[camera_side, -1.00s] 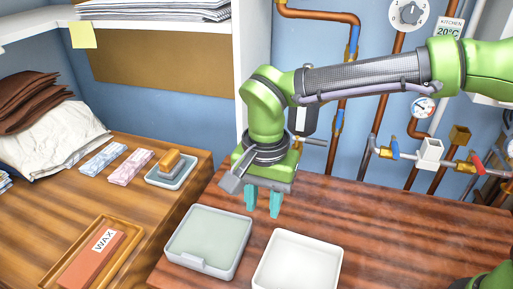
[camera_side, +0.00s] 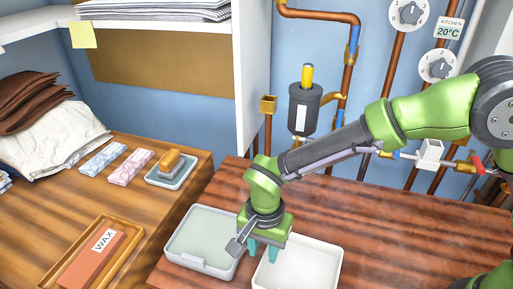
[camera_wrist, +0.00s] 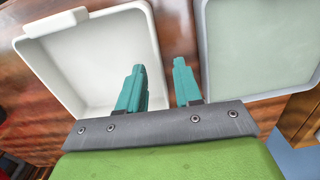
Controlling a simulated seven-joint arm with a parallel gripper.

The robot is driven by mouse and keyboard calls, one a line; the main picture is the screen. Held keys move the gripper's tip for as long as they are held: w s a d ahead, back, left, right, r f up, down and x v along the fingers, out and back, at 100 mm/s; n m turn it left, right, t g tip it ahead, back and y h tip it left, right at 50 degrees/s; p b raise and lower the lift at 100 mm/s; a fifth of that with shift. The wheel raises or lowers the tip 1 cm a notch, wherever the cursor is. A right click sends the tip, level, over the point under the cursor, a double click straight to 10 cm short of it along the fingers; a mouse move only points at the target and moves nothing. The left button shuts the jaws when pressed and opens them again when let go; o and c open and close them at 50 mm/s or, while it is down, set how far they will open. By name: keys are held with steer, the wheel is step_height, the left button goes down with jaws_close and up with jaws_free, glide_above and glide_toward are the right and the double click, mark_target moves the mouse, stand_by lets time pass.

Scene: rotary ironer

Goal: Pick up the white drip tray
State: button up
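The white drip tray (camera_side: 308,266) is a shallow, square, empty tray on the dark wooden counter, at the lower middle of the side view. In the wrist view it fills the upper left (camera_wrist: 92,62), with a small lip at its far left corner. My gripper (camera_side: 263,251) points down at the tray's left edge.
A grey tray with a pale green inside (camera_side: 203,238) lies close to the left, a narrow gap away. A wooden table (camera_side: 150,215) at left holds a wax block (camera_side: 100,255) and a brush on a dish (camera_side: 172,166). Pipes and valves line the back wall.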

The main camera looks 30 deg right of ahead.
mark_target(264, 255)
steer(key=shift+f, duration=1.5)
steer(key=shift+c, duration=0.5)
jaws_close()
steer(key=shift+r, duration=0.15)
